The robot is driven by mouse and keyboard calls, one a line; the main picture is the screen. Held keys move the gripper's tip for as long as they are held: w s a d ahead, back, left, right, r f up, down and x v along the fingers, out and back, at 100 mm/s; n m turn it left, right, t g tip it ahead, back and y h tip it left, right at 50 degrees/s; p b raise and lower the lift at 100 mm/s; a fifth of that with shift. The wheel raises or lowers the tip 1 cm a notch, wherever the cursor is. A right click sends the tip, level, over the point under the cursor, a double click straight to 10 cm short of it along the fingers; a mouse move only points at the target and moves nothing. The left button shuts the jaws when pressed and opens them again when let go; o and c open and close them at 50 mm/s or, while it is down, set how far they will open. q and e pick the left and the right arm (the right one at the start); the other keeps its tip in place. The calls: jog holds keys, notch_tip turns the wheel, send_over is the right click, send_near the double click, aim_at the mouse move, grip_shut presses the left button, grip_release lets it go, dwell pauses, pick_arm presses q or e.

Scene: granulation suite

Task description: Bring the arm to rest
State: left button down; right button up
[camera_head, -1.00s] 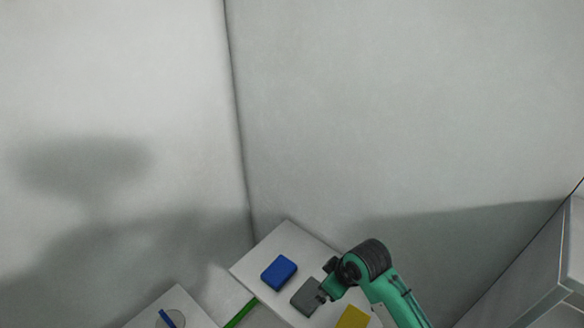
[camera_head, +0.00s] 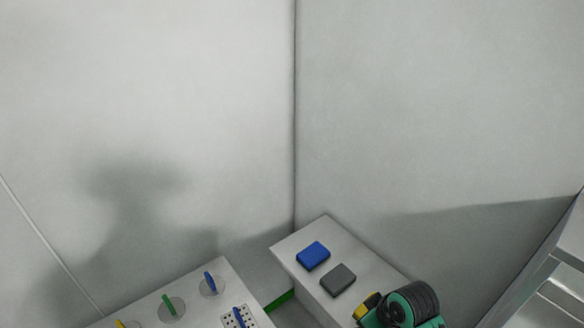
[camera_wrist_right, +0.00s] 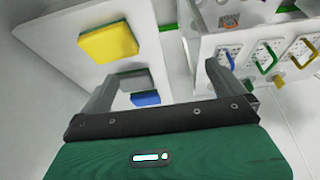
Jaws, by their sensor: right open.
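My right arm, green and black, shows at the bottom right of the head view, with its hand out of sight. In the right wrist view my right gripper (camera_wrist_right: 165,75) has its two grey fingers spread wide, with nothing held between them. A yellow block (camera_wrist_right: 108,42), a grey block (camera_wrist_right: 128,80) and a blue block (camera_wrist_right: 146,98) lie on a pale board ahead of it. The blue block (camera_head: 313,255) and grey block (camera_head: 338,280) also show in the head view; the yellow block (camera_head: 366,305) is partly hidden by my arm. My left gripper is out of view.
A pale panel (camera_head: 205,283) with blue, green and yellow handles stands left of the block board (camera_head: 290,247). A green strip (camera_head: 280,300) lies between them. A grey metal cabinet (camera_head: 535,270) is at the right. Bare walls meet in a corner behind.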

jog(key=s+d+m+h, duration=0.1)
jog(key=s+d+m, duration=0.2)
jog(key=s, duration=0.6)
jog(key=s+d+m+h, duration=0.2)
jog(key=s+m, duration=0.1)
jog(key=s, duration=0.6)
notch_tip(320, 180, down, 36)
jog(key=g+b, duration=0.1)
jog(key=b, duration=0.4)
pick_arm(q)
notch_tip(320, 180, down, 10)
jog(key=b, duration=0.4)
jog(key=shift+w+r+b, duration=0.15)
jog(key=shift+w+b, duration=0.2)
pick_arm(e)
jog(key=s+d+f, duration=0.1)
jog(key=s+f, duration=0.8)
jog(key=f, duration=0.3)
jog(key=s+d+f+n+g, duration=0.1)
jog(key=s+d+f, duration=0.1)
jog(key=s+f, duration=0.8)
notch_tip(320, 180, down, 2)
jog(key=shift+s+d+f+g, duration=0.15)
jog(key=shift+d+f+g, duration=0.05)
jog(key=shift+f+g, duration=0.1)
